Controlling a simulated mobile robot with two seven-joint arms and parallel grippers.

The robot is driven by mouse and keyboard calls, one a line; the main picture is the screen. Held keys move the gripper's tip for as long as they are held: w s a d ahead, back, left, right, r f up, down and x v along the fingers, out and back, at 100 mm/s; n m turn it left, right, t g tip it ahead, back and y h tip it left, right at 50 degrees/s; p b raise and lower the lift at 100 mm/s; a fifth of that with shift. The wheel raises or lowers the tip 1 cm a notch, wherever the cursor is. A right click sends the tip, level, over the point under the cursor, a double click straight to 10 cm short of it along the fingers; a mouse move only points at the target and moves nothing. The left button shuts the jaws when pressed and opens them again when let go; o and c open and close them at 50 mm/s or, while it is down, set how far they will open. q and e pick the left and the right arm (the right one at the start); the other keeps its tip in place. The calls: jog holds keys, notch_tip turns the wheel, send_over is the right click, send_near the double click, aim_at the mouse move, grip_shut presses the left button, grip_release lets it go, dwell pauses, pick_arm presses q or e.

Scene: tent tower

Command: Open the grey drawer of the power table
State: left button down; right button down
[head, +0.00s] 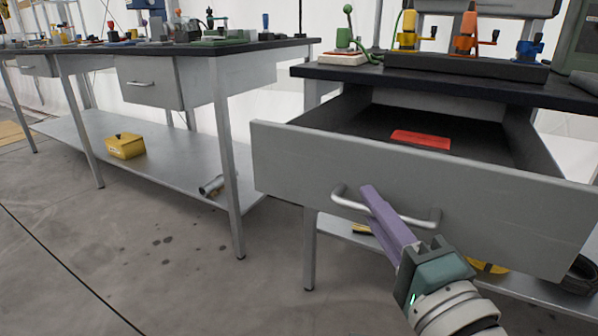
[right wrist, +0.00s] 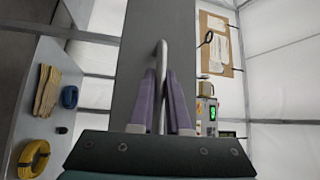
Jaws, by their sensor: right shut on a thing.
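The grey drawer (head: 300,170) of the power table (head: 335,75) is pulled well out from under the black top. A red flat object (head: 421,139) lies inside it. My right gripper (head: 371,195) is shut on the drawer's curved metal handle (head: 428,221). In the right wrist view, the purple fingers of my right gripper (right wrist: 161,80) close on both sides of the handle (right wrist: 163,52), in front of the grey drawer front (right wrist: 130,60). My left gripper is not in view.
Colored valves (head: 467,38) stand on a dark base on the power table. Another table (head: 230,48) with closed grey drawers stands to the left, a yellow box (head: 125,146) on its lower shelf. Grey floor between the tables is clear.

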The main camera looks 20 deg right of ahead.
jog(key=s+a+p, duration=0.1)
jog(key=s+a, duration=0.7)
jog(key=a, duration=0.1)
jog(key=shift+a+p, duration=0.25)
jog(key=shift+p, duration=0.1)
jog(key=shift+s, duration=0.1)
jog(key=c, duration=0.9)
grip_release()
jog(key=s+f, duration=0.1)
jog(key=s, duration=0.8)
jog(key=shift+s+a+f, duration=0.15)
jog(key=shift+s+a, duration=0.2)
jog(key=shift+s, duration=0.05)
